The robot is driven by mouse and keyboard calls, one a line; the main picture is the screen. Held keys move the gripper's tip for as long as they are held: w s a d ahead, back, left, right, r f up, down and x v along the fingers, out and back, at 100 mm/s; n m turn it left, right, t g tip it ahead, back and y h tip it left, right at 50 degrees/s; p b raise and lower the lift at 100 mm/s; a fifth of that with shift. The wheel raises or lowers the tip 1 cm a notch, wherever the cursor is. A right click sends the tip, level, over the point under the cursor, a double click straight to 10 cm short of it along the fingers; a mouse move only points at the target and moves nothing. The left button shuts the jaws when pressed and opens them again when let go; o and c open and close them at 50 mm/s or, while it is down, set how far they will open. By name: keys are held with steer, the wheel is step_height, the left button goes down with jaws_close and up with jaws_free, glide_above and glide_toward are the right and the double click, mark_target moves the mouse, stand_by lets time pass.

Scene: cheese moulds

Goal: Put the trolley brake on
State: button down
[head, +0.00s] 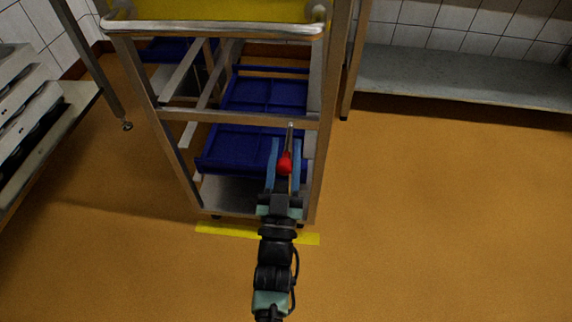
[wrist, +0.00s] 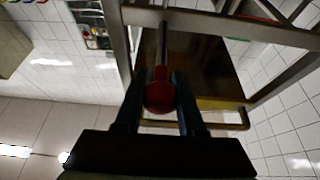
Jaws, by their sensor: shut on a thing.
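The trolley (head: 312,190) is a metal frame with shelves, standing in the middle of the head view. Its brake lever shows as a thin metal rod (head: 290,135) with a red knob (head: 285,163) at its end. My gripper (head: 284,160) is in front of the trolley, its two blue fingers on either side of the red knob and shut on it. In the wrist view the red knob (wrist: 160,92) sits between the dark fingers, and the rod (wrist: 164,45) runs away from it. The knob's contact sides are partly hidden by the fingers.
Blue trays (head: 265,95) lie on the trolley's shelves and a yellow surface (head: 220,10) is at its top. A yellow strip (head: 215,229) marks the floor at its foot. A bench (head: 60,125) stands left, a metal shelf (head: 460,80) back right. The floor at right is clear.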

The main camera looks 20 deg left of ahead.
step_height(320, 180, down, 3)
steer(key=t+b, duration=0.2)
steer(key=b, duration=0.5)
steer(key=shift+s+y, duration=0.1)
steer(key=shift+y, duration=0.3)
steer(key=f+t+b, duration=0.1)
steer(key=b, duration=0.3)
steer(key=shift+t, duration=0.4)
steer(key=shift+f+b, duration=0.2)
steer(key=shift+b, duration=0.65)
steer(key=shift+w+f+b, duration=0.3)
steer(key=shift+f+b, duration=0.35)
steer(key=shift+b, duration=0.15)
steer(key=shift+f, duration=0.1)
steer(key=c, duration=0.5)
jaws_free()
steer(key=shift+c, duration=0.2)
steer(key=shift+r, duration=0.2)
